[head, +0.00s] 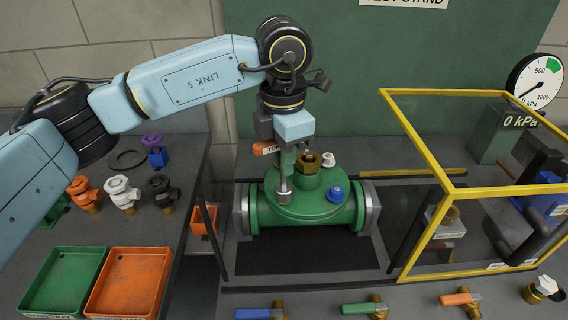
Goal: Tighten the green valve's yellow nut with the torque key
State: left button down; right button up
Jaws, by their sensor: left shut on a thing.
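The green valve (268,214) lies on its side in the middle, with grey end flanges. On its top stand a brass hex fitting (308,165), a blue cap (336,194) and a small white part behind. My left gripper (287,145) points down above the valve and is shut on the torque key, whose orange handle (266,149) sticks out to the left. The key's grey shaft and socket (284,190) hang upright in front of the valve's top, left of the brass fitting. I cannot tell whether the socket touches the valve, or whether it hides a yellow nut. My right gripper is out of view.
A yellow-framed clear guard (455,190) stands at the right, near a pressure gauge (538,82) reading near 0 kPa. Green (62,282) and orange (128,282) trays lie at left, with several coloured valves behind. Several small handled valves line the front edge.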

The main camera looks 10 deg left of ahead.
pick_arm(q)
jog(key=shift+n, duration=0.3)
jog(key=shift+r, duration=0.3)
jog(key=shift+r, duration=0.3)
jog(key=shift+r, duration=0.1)
jog(key=shift+r+p, duration=1.75)
jog(key=shift+r, duration=1.2)
jog(key=n+b, duration=0.1)
jog(key=n, duration=0.2)
jog(key=shift+f+n, duration=0.1)
jog(key=shift+n, duration=0.3)
jog(key=n, duration=0.4)
jog(key=shift+b, duration=0.3)
